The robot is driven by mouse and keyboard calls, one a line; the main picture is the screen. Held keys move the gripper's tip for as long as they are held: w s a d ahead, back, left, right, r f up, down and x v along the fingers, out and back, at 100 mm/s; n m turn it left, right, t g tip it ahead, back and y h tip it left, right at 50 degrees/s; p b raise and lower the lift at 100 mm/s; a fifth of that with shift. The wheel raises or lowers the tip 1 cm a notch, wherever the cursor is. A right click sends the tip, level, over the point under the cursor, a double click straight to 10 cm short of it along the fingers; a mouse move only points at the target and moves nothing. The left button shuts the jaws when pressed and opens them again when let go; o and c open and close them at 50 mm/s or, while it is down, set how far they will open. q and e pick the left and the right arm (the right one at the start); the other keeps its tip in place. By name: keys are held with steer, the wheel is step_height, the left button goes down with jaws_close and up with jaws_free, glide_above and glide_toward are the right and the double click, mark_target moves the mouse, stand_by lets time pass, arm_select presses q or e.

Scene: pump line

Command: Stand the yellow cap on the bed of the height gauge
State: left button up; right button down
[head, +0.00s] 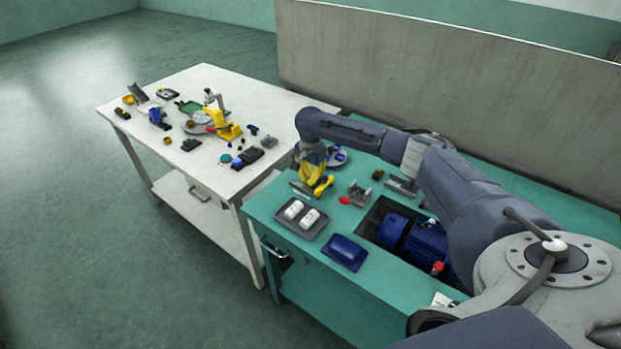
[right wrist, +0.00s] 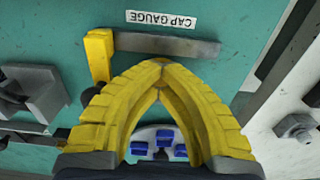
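My right gripper (head: 312,181) has yellow fingers and points down at the far left end of the green bench. In the right wrist view its fingertips (right wrist: 158,68) meet with nothing visible between them. Past the fingertips lies the height gauge, a grey bar (right wrist: 185,46) with a yellow upright piece (right wrist: 98,55) at its left end, by a "CAP GAUGE" label (right wrist: 161,20). The gauge's yellow part (head: 323,185) also shows beside my gripper in the head view. I cannot pick out the yellow cap for certain. My left gripper is not in view.
A round grey plate with blue pieces (right wrist: 160,145) lies behind the fingers. A grey tray (head: 282,222) with two white pieces, a blue box (head: 345,252) and a blue pump motor (head: 412,240) are on the bench. A white table (head: 150,172) with many small parts stands at left.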

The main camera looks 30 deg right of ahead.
steer(key=c, duration=0.9)
jaws_free()
steer(key=shift+o, duration=0.2)
steer(key=shift+r, duration=0.1)
steer(key=shift+r, duration=3.4)
